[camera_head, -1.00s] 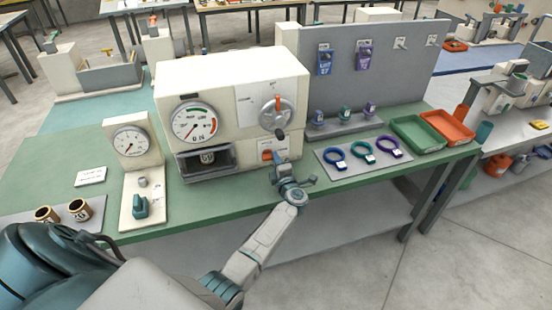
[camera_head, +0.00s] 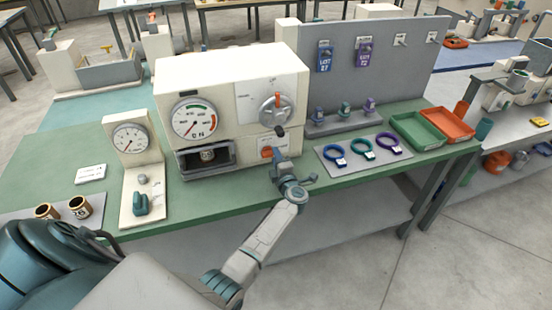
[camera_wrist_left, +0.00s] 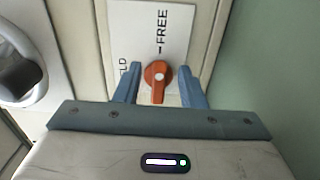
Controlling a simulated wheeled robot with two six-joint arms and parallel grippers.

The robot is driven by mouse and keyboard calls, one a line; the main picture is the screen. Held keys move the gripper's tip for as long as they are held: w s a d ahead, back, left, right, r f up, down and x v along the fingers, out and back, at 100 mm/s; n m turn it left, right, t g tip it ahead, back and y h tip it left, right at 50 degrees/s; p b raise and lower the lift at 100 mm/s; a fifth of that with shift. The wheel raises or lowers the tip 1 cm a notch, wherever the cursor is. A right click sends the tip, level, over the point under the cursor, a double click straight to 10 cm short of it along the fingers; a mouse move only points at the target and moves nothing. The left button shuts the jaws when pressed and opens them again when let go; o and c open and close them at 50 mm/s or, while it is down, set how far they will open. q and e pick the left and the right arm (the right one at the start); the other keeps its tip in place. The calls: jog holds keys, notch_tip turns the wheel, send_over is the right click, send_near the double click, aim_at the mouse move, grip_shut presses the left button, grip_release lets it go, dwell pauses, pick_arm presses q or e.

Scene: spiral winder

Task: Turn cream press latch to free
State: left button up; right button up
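The cream press (camera_head: 225,85) stands on the green bench, with its orange latch (camera_head: 266,152) low on the right of its front face. In the left wrist view the orange latch (camera_wrist_left: 157,78) sits on a white plate marked FREE above it, with a partly hidden label ending in LD at its left. My left gripper (camera_head: 279,160) is right at the latch, partly covering it in the head view. Its blue fingers (camera_wrist_left: 159,88) stand open on both sides of the latch, with a visible gap on each side. My right gripper is not in view.
A grey dial with an orange-tipped pointer (camera_head: 274,108) sits above the latch. A grey-framed opening (camera_head: 207,173) is at the press's lower left. Rings lie on a mat (camera_head: 330,165) to the right, near a green tray (camera_head: 418,142). A small gauge stand (camera_head: 131,155) is at left.

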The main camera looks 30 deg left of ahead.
pick_arm(q)
jog(key=b+v, duration=0.2)
jog(key=v, duration=0.7)
jog(key=shift+d+f, duration=0.1)
jog(key=shift+s+d+b, duration=0.3)
jog(key=shift+s+d, duration=0.1)
jog(key=shift+s, duration=0.05)
